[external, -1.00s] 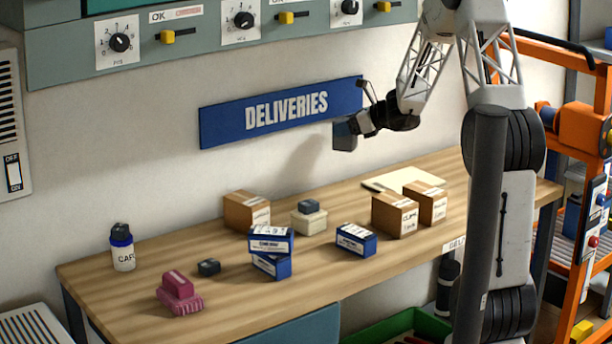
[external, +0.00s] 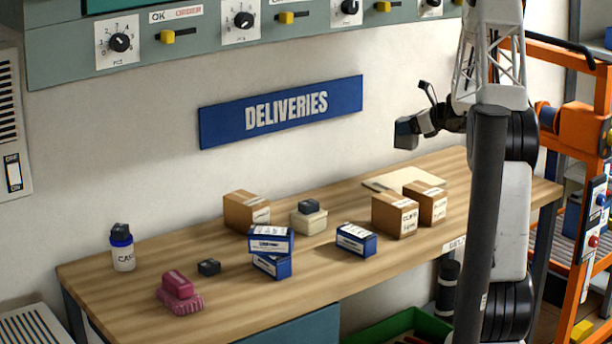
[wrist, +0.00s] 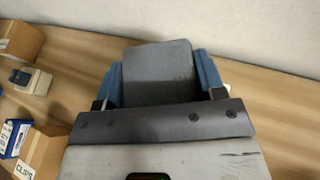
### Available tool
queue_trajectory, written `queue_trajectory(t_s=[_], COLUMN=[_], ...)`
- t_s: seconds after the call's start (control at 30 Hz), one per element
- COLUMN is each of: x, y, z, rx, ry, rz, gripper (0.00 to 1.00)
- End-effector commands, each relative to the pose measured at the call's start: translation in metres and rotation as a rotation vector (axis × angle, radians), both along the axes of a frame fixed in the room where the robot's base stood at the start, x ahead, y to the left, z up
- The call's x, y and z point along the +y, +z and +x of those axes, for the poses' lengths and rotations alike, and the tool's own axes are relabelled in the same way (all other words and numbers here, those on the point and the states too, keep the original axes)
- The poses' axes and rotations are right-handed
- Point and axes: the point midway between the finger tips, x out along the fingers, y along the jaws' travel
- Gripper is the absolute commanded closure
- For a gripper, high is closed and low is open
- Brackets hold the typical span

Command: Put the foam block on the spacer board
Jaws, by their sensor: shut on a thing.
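The foam block, a dark grey block (external: 404,135), is held in my gripper (external: 416,127). In the wrist view the foam block (wrist: 158,75) sits between two blue fingers, which are shut on it. It is in the air, clear of the table, below and right of the DELIVERIES sign in the external view. The spacer board looks to be the thin cream board (external: 378,183) lying flat at the back right of the table. It is below my gripper in the picture, and its right part is partly hidden by a carton. In the wrist view the held block hides most of what lies behind it.
Two brown cartons (external: 395,216) stand just in front of the board. Another carton (external: 246,211), a cream box with a dark block on it (external: 308,221), blue boxes (external: 270,241), a bottle (external: 122,249) and a pink item (external: 178,292) stand farther left on the wooden table (external: 120,300).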

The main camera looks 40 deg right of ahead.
Motion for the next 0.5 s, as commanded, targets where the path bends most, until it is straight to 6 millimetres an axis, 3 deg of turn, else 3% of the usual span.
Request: queue_trajectory(t_s=[0.33, 0.5], x=[0.000, 0.001], y=[-0.002, -0.014], z=[0.000, 0.000], rx=[0.000, 0.002], ry=[0.000, 0.000], rz=[0.000, 0.002], gripper=[0.59, 0.59])
